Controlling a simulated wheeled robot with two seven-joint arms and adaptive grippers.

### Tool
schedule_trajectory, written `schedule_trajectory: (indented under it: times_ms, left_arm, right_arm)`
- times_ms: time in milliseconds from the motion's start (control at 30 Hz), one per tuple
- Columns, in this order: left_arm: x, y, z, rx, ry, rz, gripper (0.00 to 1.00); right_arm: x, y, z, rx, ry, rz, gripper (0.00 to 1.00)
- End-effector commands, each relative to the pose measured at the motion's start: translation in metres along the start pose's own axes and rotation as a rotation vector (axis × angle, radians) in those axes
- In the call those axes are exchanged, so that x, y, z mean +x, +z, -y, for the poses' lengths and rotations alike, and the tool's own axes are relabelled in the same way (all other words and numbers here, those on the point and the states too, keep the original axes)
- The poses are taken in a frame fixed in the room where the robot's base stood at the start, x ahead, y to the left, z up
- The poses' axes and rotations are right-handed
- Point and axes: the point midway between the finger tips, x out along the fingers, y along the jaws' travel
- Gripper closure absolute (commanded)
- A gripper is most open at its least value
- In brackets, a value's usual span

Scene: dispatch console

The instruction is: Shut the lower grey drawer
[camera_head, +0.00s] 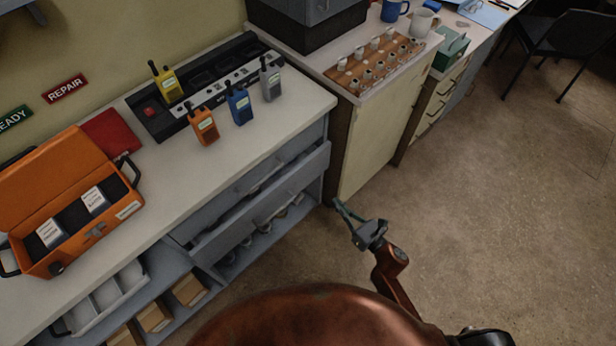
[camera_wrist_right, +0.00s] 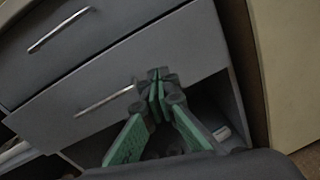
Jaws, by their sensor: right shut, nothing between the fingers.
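The lower grey drawer (camera_head: 265,210) is in the bench front in the head view. It stands out past the upper grey drawer (camera_head: 260,172), and a strip of its dark inside shows behind its front. My right gripper (camera_head: 342,207) is at the drawer's right, over the floor side, with its green fingers shut and empty. In the right wrist view the lower drawer front (camera_wrist_right: 190,60) with its bar handle (camera_wrist_right: 105,100) lies ahead. The right fingertips (camera_wrist_right: 158,84) overlap its face there, right of the handle; I cannot tell whether they touch. My left gripper is out of view.
An open shelf (camera_head: 225,262) lies below the drawer. A beige cabinet (camera_head: 370,150) stands close to the right of the bench. The bench top holds an orange case (camera_head: 75,225) and several radios. The brown floor (camera_head: 480,200) to the right is clear up to a dark chair (camera_head: 570,40).

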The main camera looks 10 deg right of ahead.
Motion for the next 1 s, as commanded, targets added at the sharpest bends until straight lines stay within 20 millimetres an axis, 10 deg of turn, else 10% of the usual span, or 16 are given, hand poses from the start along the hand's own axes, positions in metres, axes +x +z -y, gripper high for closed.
schedule_trajectory:
  times_ms: [200, 1000]
  left_arm:
    - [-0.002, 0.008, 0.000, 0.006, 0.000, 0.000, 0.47]
    - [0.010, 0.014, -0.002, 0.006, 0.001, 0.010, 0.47]
  right_arm:
    - [0.011, 0.028, -0.029, -0.218, 0.098, 0.046, 1.00]
    - [0.140, 0.032, -0.041, -0.218, 0.097, 0.046, 1.00]
